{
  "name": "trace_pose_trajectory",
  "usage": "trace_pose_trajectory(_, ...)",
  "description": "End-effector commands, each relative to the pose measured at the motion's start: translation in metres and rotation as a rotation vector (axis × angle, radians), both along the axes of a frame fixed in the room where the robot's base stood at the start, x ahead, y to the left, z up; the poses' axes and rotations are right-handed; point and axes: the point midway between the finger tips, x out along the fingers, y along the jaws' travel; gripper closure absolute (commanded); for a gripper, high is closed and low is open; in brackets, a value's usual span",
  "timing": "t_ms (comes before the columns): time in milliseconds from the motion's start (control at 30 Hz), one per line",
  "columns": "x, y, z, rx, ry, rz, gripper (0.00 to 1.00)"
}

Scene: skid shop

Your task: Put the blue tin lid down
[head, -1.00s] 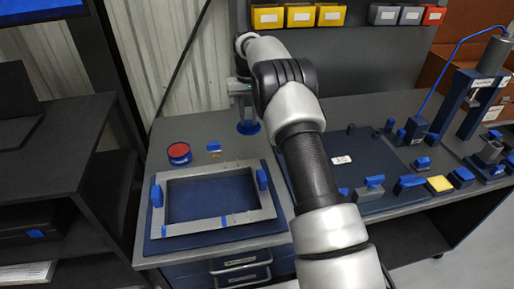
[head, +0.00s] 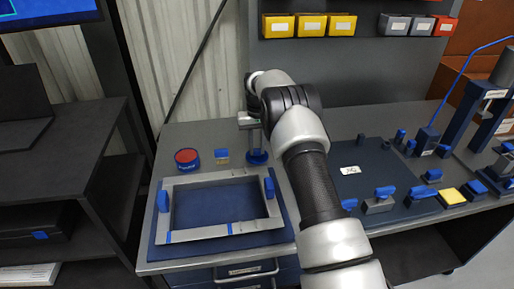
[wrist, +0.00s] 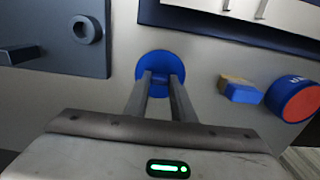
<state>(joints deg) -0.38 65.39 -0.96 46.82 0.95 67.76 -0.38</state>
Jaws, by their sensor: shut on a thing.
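The blue tin lid (wrist: 147,66) is a round blue disc held at the fingertips of my gripper (wrist: 161,78), which is shut on it. In the head view the lid (head: 257,157) shows under my gripper (head: 252,143), at the back of the grey bench. It is low over the bench top; I cannot tell whether it touches. A round blue tin with a red top (head: 187,159) stands to the left, apart from the lid, and shows at the right in the wrist view (wrist: 297,100).
A small blue and tan block (head: 222,156) lies between tin and lid. In front is a grey frame (head: 195,181) with blue handles on a blue mat. A dark blue board (head: 355,155) lies right, behind my arm. Bare bench (wrist: 205,62) surrounds the lid.

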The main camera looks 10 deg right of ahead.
Motion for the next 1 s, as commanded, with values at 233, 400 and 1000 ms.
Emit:
trace_pose_trajectory(233, 0.000, 0.000, -0.003, 0.000, 0.001, 0.000, 0.59)
trace_pose_trajectory(400, 0.000, 0.000, -0.003, 0.000, 0.001, 0.000, 0.59)
trace_pose_trajectory(1000, 0.001, 0.000, 0.085, 0.000, -0.003, 0.000, 0.59)
